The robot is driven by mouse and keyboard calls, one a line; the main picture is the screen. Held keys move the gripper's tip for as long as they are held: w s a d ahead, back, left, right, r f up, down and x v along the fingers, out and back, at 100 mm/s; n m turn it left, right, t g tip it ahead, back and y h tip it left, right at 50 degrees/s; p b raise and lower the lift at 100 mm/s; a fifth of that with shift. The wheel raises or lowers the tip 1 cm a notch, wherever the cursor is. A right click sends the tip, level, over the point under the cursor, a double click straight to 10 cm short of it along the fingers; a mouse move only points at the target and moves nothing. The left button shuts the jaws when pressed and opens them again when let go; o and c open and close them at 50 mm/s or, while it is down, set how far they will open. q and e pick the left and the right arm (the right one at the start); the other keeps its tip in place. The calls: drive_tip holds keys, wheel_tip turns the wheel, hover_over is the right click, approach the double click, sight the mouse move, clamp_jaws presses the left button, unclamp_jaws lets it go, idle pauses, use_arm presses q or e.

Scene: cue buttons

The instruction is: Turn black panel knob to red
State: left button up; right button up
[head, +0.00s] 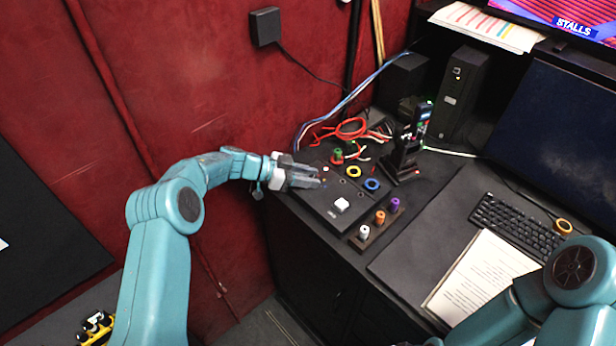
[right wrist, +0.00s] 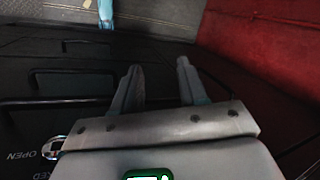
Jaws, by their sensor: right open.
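The black panel (head: 318,207) lies on the desk at the wall end, with a white square button (head: 341,204), a yellow ring (head: 353,172), a blue ring (head: 372,184) and a green knob-like piece (head: 338,155) on or beside it. I cannot make out a black knob or its red mark. My left gripper (head: 319,180) is over the panel's left part and hides some of it. Its finger gap and any contact are unclear. My right gripper (right wrist: 158,75) is open and empty in the right wrist view, its fingers apart. The head view does not show it.
A small rack (head: 362,245) holds white, orange and purple pegs beside the panel. Red wires (head: 345,131) and a black stand with a handset (head: 404,155) are behind. A keyboard (head: 515,228) and paper (head: 485,278) lie right. The red wall (head: 225,90) is close to my left arm.

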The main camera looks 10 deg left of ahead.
use_arm(q)
drive_tip(key=o, duration=0.4)
drive_tip(key=shift+s+f, duration=0.1)
drive_tip(key=shift+f, duration=0.2)
drive_tip(key=shift+c, duration=0.2)
drive_tip(key=shift+r, duration=0.2)
wheel_tip(320, 180, up, 20)
drive_tip(key=b, duration=0.1)
